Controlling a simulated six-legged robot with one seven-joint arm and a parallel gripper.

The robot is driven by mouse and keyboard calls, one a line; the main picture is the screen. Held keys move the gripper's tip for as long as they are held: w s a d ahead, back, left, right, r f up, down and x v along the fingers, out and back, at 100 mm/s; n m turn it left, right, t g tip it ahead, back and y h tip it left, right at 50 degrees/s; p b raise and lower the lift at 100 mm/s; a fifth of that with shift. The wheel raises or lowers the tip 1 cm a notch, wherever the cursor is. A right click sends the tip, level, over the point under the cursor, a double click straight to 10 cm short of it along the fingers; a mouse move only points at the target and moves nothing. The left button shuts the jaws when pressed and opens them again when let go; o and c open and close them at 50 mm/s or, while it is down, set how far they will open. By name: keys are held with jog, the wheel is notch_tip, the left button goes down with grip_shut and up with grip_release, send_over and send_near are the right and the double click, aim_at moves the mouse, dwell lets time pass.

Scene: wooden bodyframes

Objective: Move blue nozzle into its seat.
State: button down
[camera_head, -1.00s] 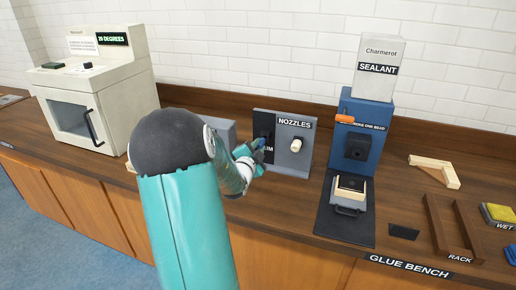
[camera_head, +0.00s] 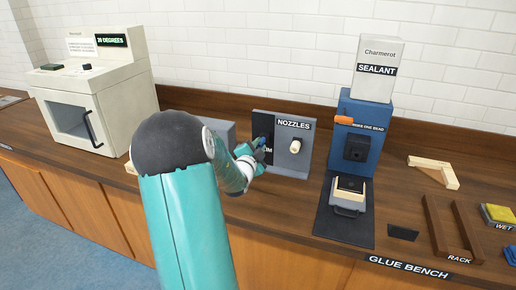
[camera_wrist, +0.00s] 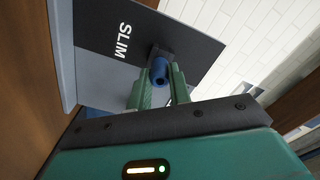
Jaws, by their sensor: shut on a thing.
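The blue nozzle (camera_wrist: 160,72) is between the green fingers of my gripper (camera_wrist: 160,88) in the wrist view, in front of a dark mount on the black half of the board marked SLIM. My gripper (camera_head: 257,150) is shut on it in the head view, close against the NOZZLES board (camera_head: 296,160). Whether the nozzle is on the mount or just off it, I cannot tell. A pale nozzle (camera_head: 295,147) sits on the board's grey half. The blue sealant machine (camera_head: 369,118), with a black block (camera_head: 357,147) on its front, stands to the right.
A small clamp-like fixture (camera_head: 348,195) stands on a dark mat below the machine. An orange lever (camera_head: 344,119) sticks out of the machine. A wooden rack (camera_head: 436,222), a wooden corner piece (camera_head: 436,168) and a yellow sponge (camera_head: 500,212) lie right. A cream oven (camera_head: 95,90) stands left.

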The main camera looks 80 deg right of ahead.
jog(key=shift+d, duration=0.55)
jog(key=c, duration=1.2)
grip_release()
jog(key=w+a, duration=0.1)
jog(key=a, duration=1.2)
jog(key=shift+a, duration=0.35)
jog(key=shift+w, duration=0.1)
